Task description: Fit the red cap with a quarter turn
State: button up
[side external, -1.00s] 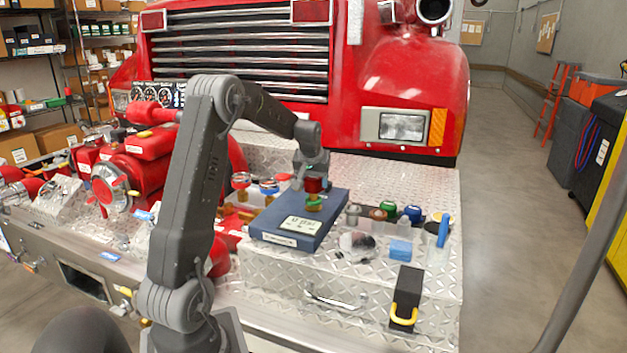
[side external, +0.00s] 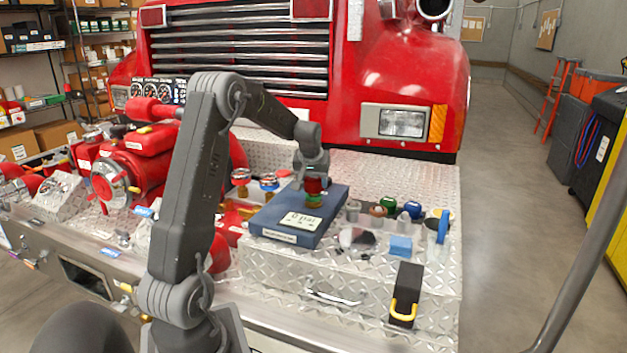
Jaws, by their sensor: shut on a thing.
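The red cap (side external: 314,186) is in my gripper (side external: 314,176), at the top right part of the blue box (side external: 270,226). My gripper is shut on the cap from above. The cap sits directly over a green and brass fitting (side external: 314,201) on the box. Cap and fitting look in line and seem to touch, but I cannot tell whether the cap is seated. The fingertips are small and partly hidden by the wrist.
Left of the box stand a red-topped fitting (side external: 241,178) and a blue-topped fitting (side external: 269,182).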

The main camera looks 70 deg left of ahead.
jog(key=shift+f, duration=0.55)
dwell(0.7)
jog(key=m+t+h, duration=0.1)
jog(key=m, duration=0.3)
jog(key=shift+m, duration=0.4)
jog(key=shift+h, duration=0.3)
jog(key=m+h, duration=0.1)
jog(key=m, duration=0.2)
jog(key=shift+a+m+t, duration=0.1)
jog(key=shift+m+t, duration=0.3)
jog(key=shift+m+h, duration=0.4)
jog(key=shift+m, duration=0.4)
jog(key=shift+r, duration=0.1)
